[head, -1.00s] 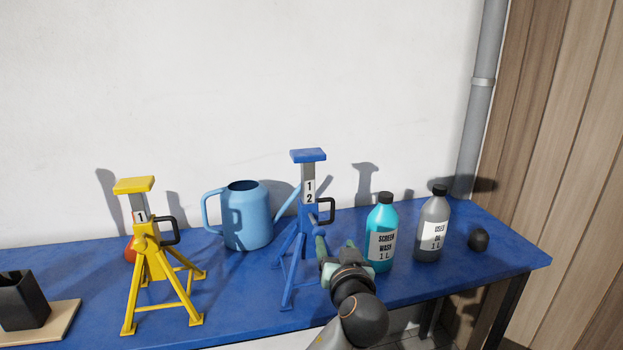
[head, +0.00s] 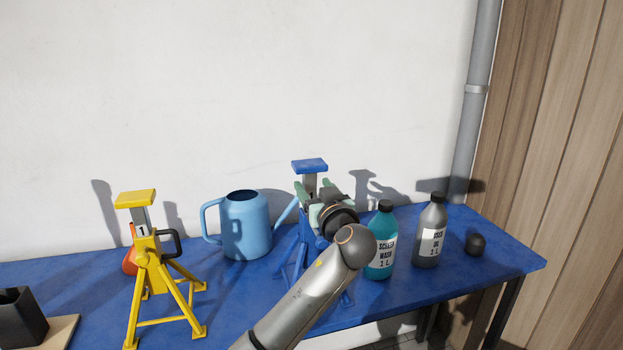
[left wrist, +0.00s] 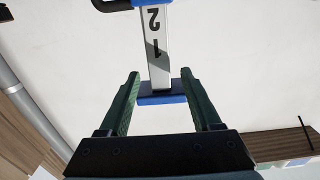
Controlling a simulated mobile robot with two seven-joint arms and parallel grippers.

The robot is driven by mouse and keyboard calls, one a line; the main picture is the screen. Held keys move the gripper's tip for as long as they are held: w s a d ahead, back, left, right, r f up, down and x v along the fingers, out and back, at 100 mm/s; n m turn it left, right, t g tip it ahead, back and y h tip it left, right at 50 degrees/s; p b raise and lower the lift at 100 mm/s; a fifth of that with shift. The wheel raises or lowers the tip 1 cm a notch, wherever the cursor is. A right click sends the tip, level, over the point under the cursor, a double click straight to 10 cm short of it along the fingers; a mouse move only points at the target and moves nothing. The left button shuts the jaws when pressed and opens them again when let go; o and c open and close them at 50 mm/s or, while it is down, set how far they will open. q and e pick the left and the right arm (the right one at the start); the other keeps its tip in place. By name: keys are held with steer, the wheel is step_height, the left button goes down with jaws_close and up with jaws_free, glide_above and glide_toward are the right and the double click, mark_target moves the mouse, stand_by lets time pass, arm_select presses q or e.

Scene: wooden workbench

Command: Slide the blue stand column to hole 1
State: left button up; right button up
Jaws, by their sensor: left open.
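The blue stand has a blue top pad (head: 310,166) on a grey column (head: 310,182). Its blue legs (head: 290,268) stand on the bench, partly behind my left arm. My left gripper (head: 315,189) is open at the column just below the pad, one finger showing on each side. In the left wrist view the column (left wrist: 156,45) appears upside down with the marks 1 and 2, in line with the gap between the open fingers (left wrist: 161,88). Contact with the column cannot be made out. A black handle (left wrist: 110,4) shows at the top edge. My right gripper is not in view.
A yellow stand (head: 150,262) and a light blue watering can (head: 245,226) stand to the left. A teal screen wash bottle (head: 382,245), a grey bottle (head: 431,232) and a dark round object (head: 475,244) are to the right. The blue bench (head: 510,255) ends beyond them.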

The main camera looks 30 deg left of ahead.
arm_select(q)
steer(key=shift+x, duration=1.25)
jaws_close()
stand_by(0.5)
